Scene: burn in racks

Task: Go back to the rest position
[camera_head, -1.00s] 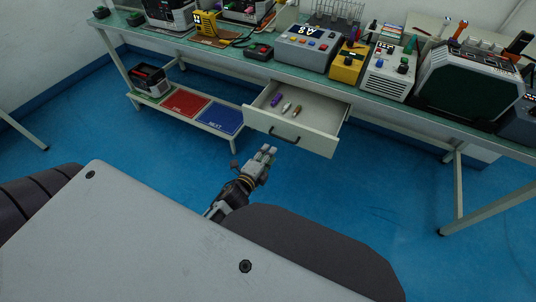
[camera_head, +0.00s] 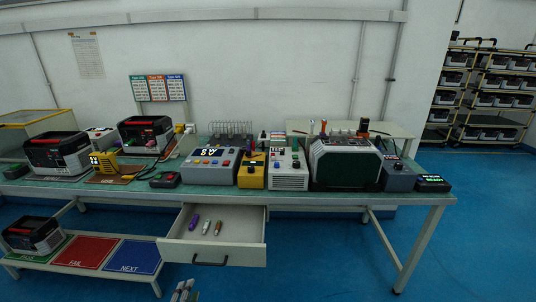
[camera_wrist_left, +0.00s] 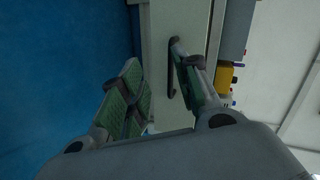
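My left gripper (camera_head: 184,290) shows only by its fingertips at the bottom edge of the head view, below and left of the open drawer (camera_head: 212,252). In the left wrist view my left gripper (camera_wrist_left: 156,58) has its two green-padded fingers spread apart with nothing held between them. The dark drawer handle (camera_wrist_left: 171,75) lies beyond the fingers, close to the right finger in the picture; contact cannot be told. The handle also shows in the head view (camera_head: 210,263). My right gripper is in neither view.
The drawer sticks out from the bench (camera_head: 330,199) and holds a few small sticks (camera_head: 206,227). A low shelf with red (camera_head: 84,252) and blue (camera_head: 136,256) panels stands at left. Devices line the bench top. Blue floor (camera_head: 330,265) is free at right.

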